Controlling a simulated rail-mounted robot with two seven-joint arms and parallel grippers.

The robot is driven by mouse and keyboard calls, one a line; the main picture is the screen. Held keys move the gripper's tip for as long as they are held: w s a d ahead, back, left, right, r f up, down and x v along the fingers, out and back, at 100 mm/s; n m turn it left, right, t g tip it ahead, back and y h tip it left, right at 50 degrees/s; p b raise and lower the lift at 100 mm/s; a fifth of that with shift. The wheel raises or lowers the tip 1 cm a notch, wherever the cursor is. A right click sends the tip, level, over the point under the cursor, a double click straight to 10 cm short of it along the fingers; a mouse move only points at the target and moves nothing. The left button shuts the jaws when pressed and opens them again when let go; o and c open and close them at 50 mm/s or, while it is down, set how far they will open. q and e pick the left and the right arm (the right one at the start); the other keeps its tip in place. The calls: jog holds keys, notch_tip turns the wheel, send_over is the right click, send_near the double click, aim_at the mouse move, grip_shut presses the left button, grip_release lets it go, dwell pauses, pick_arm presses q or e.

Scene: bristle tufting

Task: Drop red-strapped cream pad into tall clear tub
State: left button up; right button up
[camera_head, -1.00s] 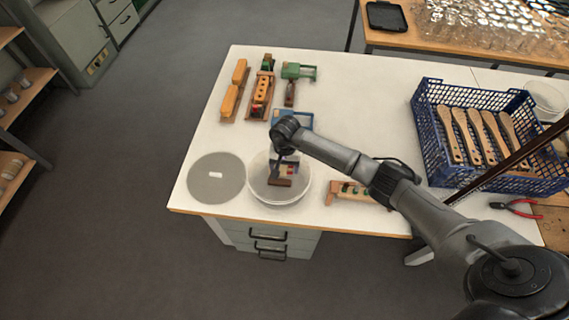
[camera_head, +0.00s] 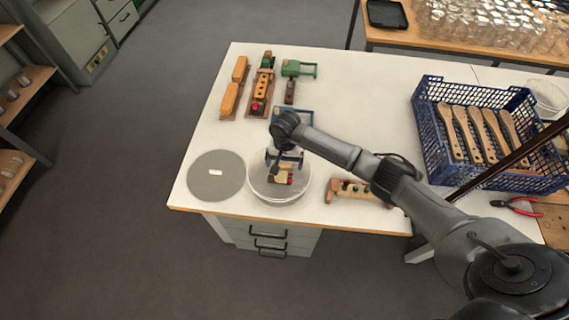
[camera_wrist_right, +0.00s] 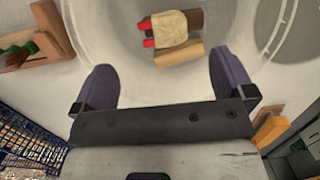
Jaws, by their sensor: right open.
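The clear round tub (camera_head: 259,192) stands near the table's front edge. The cream pad (camera_wrist_right: 172,32) with its red straps is inside the tub in the right wrist view, apart from the fingers. It lies by a dark brown piece and a tan wooden piece. In the head view the pad shows small and partly hidden under my gripper. My right gripper (camera_wrist_right: 165,80) is open and empty, pointing down over the tub; it also shows in the head view (camera_head: 284,161). My left gripper is not in view.
A grey round lid (camera_head: 205,187) lies left of the tub. A wooden holder (camera_head: 360,194) with green pieces is to its right. Several wooden, green and blue fixtures (camera_head: 260,95) stand behind. A blue crate (camera_head: 430,135) of wooden brush handles and red pliers (camera_head: 520,207) are at right.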

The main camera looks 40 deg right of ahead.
notch_tip(320, 180, up, 13)
jog(key=w+d, duration=0.1)
jog(key=shift+f, duration=0.2)
jog(key=shift+d, duration=0.1)
dwell(0.4)
